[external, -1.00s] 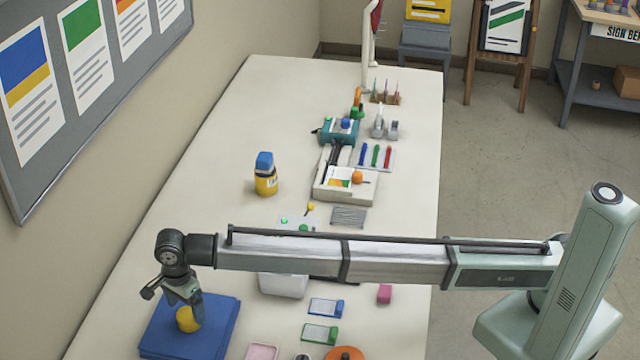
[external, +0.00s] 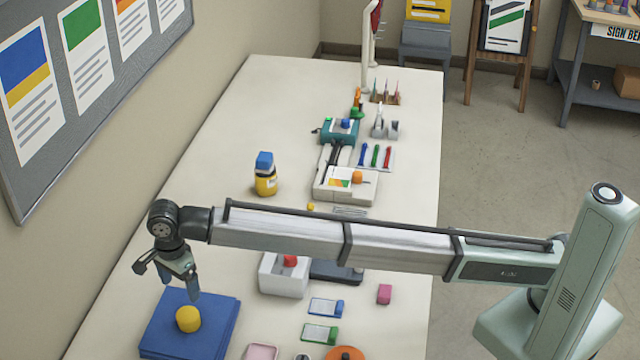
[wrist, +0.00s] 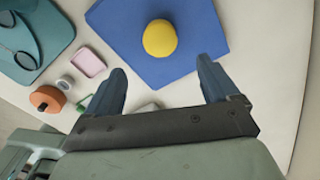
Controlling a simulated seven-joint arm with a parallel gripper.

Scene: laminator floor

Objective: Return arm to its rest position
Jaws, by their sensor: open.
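My gripper (external: 168,277) hangs from the end of my outstretched arm at the left side of the table. Its two fingers are apart with nothing between them; they also show in the wrist view (wrist: 157,85). A yellow round object (external: 188,319) rests on a blue square pad or stack (external: 222,318), just below and beyond my gripper. In the wrist view the yellow object (wrist: 160,39) sits on the blue surface (wrist: 205,25), ahead of the fingertips and clear of them.
A white bin (external: 283,279) with a red item (external: 290,261) stands beneath my arm. Blue and green cards, a pink block (external: 384,294) and an orange disc (external: 345,353) lie nearby. A yellow bottle with a blue cap (external: 265,174) stands beyond the arm.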

